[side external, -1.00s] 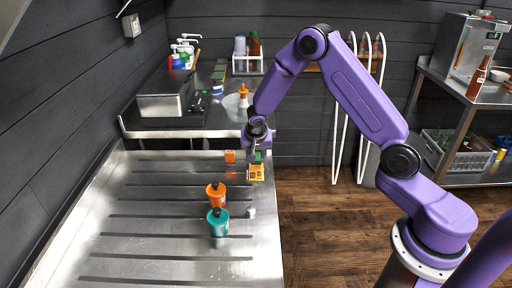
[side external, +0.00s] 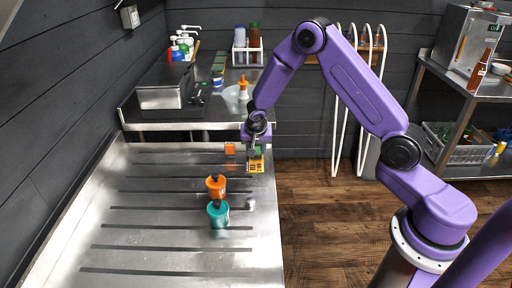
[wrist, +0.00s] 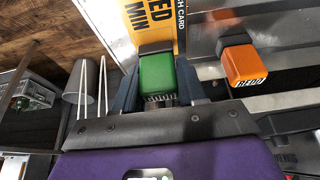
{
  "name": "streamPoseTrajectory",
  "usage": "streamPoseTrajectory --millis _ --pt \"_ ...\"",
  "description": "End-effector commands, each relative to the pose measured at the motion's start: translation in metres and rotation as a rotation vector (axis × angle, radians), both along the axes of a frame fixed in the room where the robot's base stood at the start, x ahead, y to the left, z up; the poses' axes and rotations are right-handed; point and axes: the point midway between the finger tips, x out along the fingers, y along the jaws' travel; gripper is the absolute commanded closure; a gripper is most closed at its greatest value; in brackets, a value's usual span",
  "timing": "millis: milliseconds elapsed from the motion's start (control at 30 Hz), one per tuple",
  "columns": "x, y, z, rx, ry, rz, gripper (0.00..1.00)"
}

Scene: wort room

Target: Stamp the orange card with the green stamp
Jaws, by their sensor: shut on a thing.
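My gripper (wrist: 163,98) is shut on the green stamp (wrist: 157,75), which sits between its fingers. In the side view my gripper (side external: 256,145) points down at the right far part of the steel counter. The orange card (side external: 256,168) lies flat on the counter under the stamp. In the wrist view the card (wrist: 152,22) shows dark print, and the stamp overlaps its near end. I cannot tell if the stamp touches the card. The stamp's lower face is hidden.
An orange stamp-like block (wrist: 240,65) lies just beside the card; it also shows in the side view (side external: 230,149). The counter's left part is clear.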

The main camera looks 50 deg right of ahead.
Motion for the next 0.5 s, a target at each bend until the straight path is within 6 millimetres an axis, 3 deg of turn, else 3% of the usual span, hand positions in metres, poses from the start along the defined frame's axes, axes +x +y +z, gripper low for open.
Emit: streamPoseTrajectory --millis 500 --pt "0.0004 0.0 -0.0053 0.001 -0.001 -0.001 0.79"
